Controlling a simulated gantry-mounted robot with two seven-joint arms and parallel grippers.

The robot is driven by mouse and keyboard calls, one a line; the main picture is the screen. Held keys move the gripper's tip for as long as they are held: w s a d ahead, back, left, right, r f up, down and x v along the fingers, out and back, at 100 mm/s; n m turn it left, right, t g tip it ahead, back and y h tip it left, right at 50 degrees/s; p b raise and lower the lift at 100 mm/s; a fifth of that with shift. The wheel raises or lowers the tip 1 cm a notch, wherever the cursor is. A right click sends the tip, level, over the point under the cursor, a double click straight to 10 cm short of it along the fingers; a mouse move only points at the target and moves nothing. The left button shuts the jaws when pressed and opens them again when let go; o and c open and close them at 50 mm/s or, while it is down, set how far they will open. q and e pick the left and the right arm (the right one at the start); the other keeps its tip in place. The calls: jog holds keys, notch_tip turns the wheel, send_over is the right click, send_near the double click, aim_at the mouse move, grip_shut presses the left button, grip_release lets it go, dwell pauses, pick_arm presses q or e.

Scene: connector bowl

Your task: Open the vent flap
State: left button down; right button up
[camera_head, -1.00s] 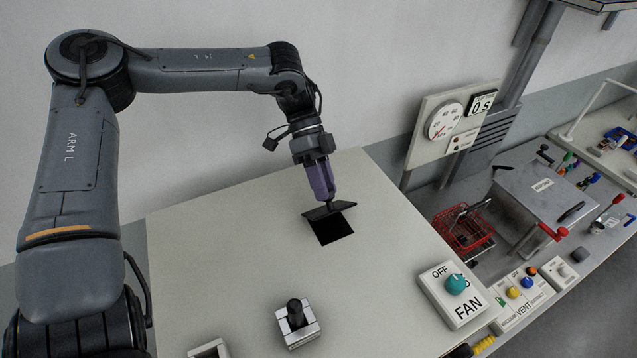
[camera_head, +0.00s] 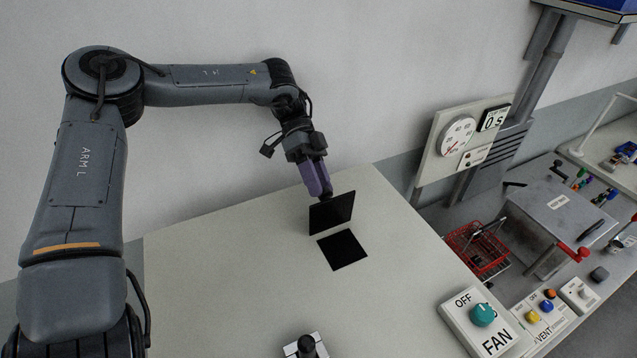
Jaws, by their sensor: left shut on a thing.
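The vent flap (camera_head: 332,213) is a dark square plate on the pale bench top, standing steeply raised at the far side of its opening. The square black vent opening (camera_head: 342,250) lies uncovered in front of it. My left gripper (camera_head: 326,196) is at the upper edge of the flap, behind it, and shut on it. The fingertips are partly hidden by the flap. My right gripper is not in view.
A FAN box with a teal knob (camera_head: 483,314) sits at the bench's right front. A black-knobbed lever (camera_head: 306,345) stands at the front edge of view. A gauge panel (camera_head: 462,140), red basket (camera_head: 478,249) and grey box (camera_head: 556,210) are to the right. The bench left of the opening is clear.

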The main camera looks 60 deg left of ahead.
pick_arm(q)
jog(key=shift+a+f, duration=0.35)
jog(key=shift+f, duration=0.55)
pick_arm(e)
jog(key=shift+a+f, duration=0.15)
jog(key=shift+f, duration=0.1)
pick_arm(q)
jog(key=c, duration=1.1)
grip_release()
jog(key=shift+o, duration=1.2)
jog(key=shift+w+d, duration=0.15)
jog(key=shift+d, duration=0.1)
jog(key=shift+o, duration=0.4)
jog(key=shift+d+f, duration=0.1)
jog(key=shift+d, duration=0.15)
jog(key=shift+a+r, duration=0.1)
jog(key=shift+r, duration=0.2)
notch_tip(320, 180, up, 4)
jog(key=p, duration=0.3)
jog(key=shift+f, duration=0.1)
jog(key=w+d+r+b, duration=0.2)
jog(key=d+r, duration=0.5)
jog(key=d, duration=0.4)
jog(key=shift+w+d+b, duration=0.2)
jog(key=shift+w+b, duration=0.2)
jog(key=shift+b, duration=0.25)
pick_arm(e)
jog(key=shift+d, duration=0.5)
